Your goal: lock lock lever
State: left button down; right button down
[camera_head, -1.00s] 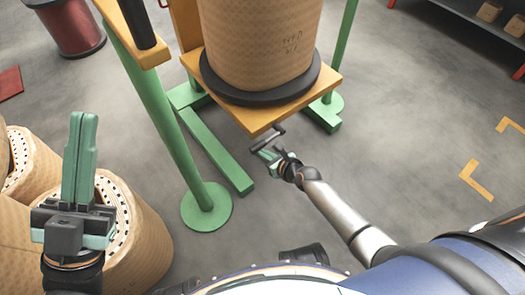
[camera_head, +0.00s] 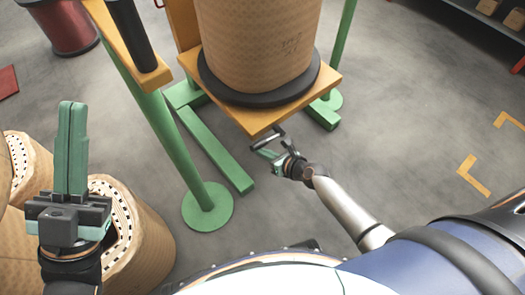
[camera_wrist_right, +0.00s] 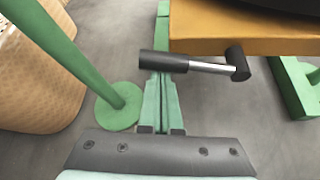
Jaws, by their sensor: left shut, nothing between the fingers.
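The lock lever (camera_head: 268,138) is a black handle on a short silver shaft at the front edge of the orange platform (camera_head: 250,119). It also shows in the right wrist view (camera_wrist_right: 208,66), with its black grip at the left end. My right gripper (camera_head: 268,154) is at the lever. My left gripper (camera_head: 71,105) is shut and empty, pointing up at the left.
A large wrapped coil (camera_head: 258,45) stands on the platform. A green post (camera_head: 172,135) with a round foot (camera_head: 207,208) and a green floor leg (camera_head: 215,150) stand left of my right gripper. More coils (camera_head: 140,240) stand at lower left. Floor on the right is open.

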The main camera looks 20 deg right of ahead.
jog(key=w+d+r+m+y+p, duration=0.2)
jog(key=d+r+m+y+p, duration=0.1)
jog(key=d+r+m+y, duration=0.3)
jog(key=shift+w+d+r+m+y, duration=0.35)
jog(key=shift+r+m+y, duration=0.35)
jog(key=shift+r+m, duration=0.45)
jog(key=shift+d, duration=0.15)
jog(key=shift+s, duration=0.1)
dwell(0.3)
